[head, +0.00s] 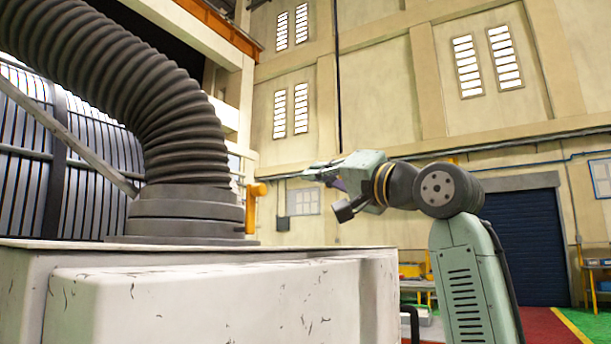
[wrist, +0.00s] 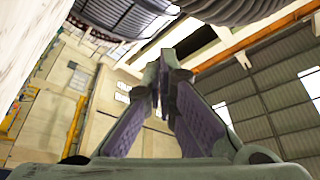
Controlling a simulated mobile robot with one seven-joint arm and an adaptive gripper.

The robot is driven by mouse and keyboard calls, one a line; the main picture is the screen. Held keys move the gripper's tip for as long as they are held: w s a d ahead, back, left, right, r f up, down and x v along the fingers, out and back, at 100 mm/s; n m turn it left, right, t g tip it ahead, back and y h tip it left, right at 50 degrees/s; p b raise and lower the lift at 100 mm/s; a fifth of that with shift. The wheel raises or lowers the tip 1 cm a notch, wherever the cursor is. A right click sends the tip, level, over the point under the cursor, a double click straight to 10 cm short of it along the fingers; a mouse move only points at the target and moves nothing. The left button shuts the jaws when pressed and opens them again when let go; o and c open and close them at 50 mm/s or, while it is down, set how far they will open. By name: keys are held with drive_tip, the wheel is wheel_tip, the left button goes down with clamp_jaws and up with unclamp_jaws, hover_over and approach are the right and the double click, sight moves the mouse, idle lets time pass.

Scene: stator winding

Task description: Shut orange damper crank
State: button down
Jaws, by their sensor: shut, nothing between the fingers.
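The orange damper crank (head: 254,205) stands at the right side of the dark round collar (head: 185,212) under a ribbed black duct (head: 130,85). Its arm is upright, with a rounded knob at the top pointing right. My gripper (head: 310,171) is to the right of the crank, a little above its knob in the picture, with the fingers pointing left. A gap shows between them, and they do not touch. In the wrist view my gripper (wrist: 164,62) has its purple-padded fingers together at the tips, with nothing held. I cannot clearly make out the crank there.
A scuffed white housing (head: 210,300) fills the lower left, below the duct. The ribbed duct also crosses the top of the wrist view (wrist: 235,10). Open air lies around my gripper. A blue shutter door (head: 530,245) and a yellow workbench are far behind.

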sight(248, 209)
drive_tip(key=p+x, duration=0.4)
drive_tip(key=x, duration=0.5)
drive_tip(key=shift+s+a+f, duration=0.4)
drive_tip(key=shift+s+f, duration=0.25)
drive_tip(key=shift+f, duration=0.1)
drive_tip(key=shift+s+a+f, duration=0.4)
drive_tip(key=shift+s+f, duration=0.2)
drive_tip(key=shift+f, duration=0.15)
drive_tip(key=shift+b, duration=0.3)
